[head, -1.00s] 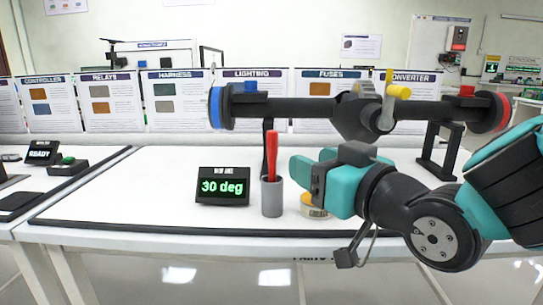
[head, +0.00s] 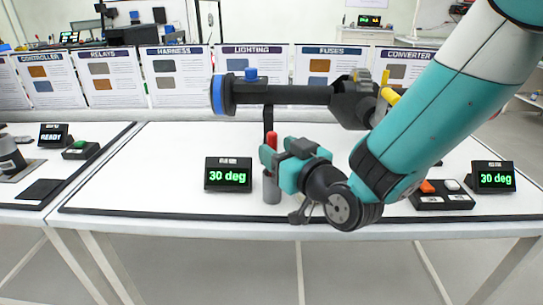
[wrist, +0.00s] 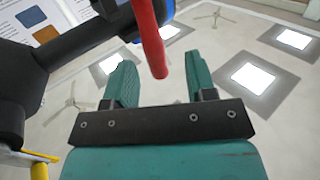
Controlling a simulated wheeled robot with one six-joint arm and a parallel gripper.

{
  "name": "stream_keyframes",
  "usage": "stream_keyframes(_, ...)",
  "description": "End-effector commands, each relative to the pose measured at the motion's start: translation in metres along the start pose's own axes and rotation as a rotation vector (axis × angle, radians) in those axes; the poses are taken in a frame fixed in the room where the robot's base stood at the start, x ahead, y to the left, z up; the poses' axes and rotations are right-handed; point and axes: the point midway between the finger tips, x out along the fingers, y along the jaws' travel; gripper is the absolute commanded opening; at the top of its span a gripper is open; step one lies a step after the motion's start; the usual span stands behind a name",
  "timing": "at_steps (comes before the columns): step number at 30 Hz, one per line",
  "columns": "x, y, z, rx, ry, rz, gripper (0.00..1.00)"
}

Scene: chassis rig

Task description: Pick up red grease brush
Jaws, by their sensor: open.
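The red grease brush (head: 272,138) stands upright in a grey cup (head: 271,191) on the white table. In the wrist view the red brush (wrist: 151,38) hangs into the picture from the top, near the gap between the two teal fingers. My gripper (wrist: 160,66) is open there, with one finger on either side of the gap. I cannot tell whether a finger touches the brush.
A black bar with a blue end (head: 216,95) runs above and behind the brush. A "30 deg" display (head: 228,175) stands left of the cup. A button box (head: 441,195) and another display (head: 492,178) stand at right. The table's front left is clear.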

Motion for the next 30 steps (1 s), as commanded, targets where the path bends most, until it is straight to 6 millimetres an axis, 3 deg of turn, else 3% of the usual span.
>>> stream_keyframes(9, 0.044, 0.003, 0.000, -0.001, 0.000, -0.002, 0.51)
stream_keyframes(17, 0.049, 0.004, 0.001, 0.001, 0.000, -0.001, 0.51)
stream_keyframes(18, 0.049, 0.004, 0.001, 0.001, 0.000, -0.001, 0.49)
stream_keyframes(20, 0.049, 0.004, 0.001, 0.001, 0.000, 0.000, 0.35)
stream_keyframes(24, 0.048, 0.004, 0.001, 0.000, 0.000, 0.000, 0.03)
stream_keyframes(30, 0.048, 0.004, 0.001, 0.000, 0.000, 0.000, 0.00)
